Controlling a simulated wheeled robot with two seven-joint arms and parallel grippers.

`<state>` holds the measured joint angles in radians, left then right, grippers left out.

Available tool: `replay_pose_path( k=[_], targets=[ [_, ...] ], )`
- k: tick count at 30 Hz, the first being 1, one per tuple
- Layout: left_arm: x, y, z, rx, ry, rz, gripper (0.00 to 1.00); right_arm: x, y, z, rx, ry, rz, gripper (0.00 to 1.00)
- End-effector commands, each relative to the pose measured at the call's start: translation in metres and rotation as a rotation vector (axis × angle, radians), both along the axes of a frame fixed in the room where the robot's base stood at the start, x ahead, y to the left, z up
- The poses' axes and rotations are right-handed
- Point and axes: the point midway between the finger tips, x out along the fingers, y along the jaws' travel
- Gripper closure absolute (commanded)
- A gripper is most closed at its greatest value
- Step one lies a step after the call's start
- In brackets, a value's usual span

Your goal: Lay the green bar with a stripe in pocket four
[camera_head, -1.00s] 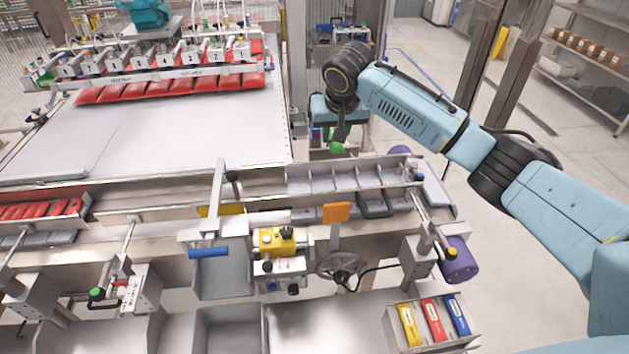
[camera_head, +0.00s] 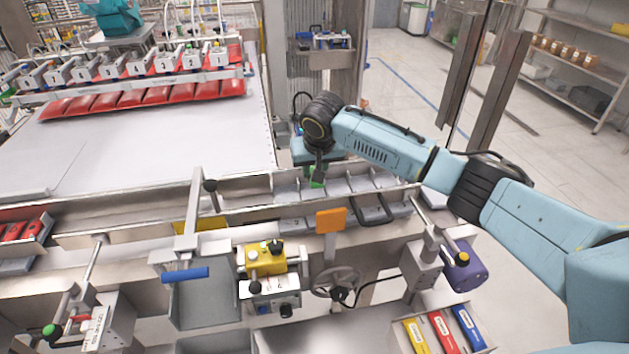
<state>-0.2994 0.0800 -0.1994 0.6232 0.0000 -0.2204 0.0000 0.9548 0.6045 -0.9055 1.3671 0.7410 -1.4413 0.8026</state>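My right gripper (camera_head: 318,168) hangs below its dark wrist over the divided metal tray (camera_head: 402,190). It appears shut on the green bar (camera_head: 317,180), which shows only as a small green patch under the fingers. The bar is at the tray's left half, low among the upright dividers. I cannot tell whether it touches the tray floor or which numbered pocket it is over. No stripe can be made out on it. My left gripper is not in view.
An orange plate (camera_head: 330,220) stands in front of the tray. A yellow control box (camera_head: 265,257) and handwheel (camera_head: 336,282) are nearer. Yellow (camera_head: 416,336), red (camera_head: 442,331) and blue (camera_head: 468,327) bars lie in a holder at lower right. Red packs (camera_head: 150,95) line the back left.

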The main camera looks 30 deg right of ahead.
Motion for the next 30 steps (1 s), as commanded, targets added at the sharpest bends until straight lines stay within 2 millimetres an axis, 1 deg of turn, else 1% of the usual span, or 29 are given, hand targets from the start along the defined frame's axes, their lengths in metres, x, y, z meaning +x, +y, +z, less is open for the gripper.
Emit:
replay_pose_path(
  k=[1, 3, 7, 16, 27, 30],
  targets=[
    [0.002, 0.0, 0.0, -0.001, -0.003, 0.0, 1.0, -0.001, 0.0, -0.011, -0.001, 0.003, -0.001, 0.97],
    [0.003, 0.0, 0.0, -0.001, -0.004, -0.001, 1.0, -0.001, 0.0, -0.022, -0.001, 0.002, -0.001, 0.97],
    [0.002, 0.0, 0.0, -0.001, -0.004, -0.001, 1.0, 0.0, 0.0, -0.035, 0.0, 0.001, -0.001, 0.97],
    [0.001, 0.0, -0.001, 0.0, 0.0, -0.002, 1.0, 0.0, 0.0, -0.036, 0.0, 0.0, 0.0, 0.97],
    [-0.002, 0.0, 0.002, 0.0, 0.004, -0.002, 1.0, -0.001, 0.0, -0.048, 0.001, 0.002, 0.0, 0.97],
    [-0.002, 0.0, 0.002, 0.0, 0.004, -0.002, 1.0, 0.0, 0.0, -0.048, 0.0, 0.0, 0.0, 0.97]
  ],
)
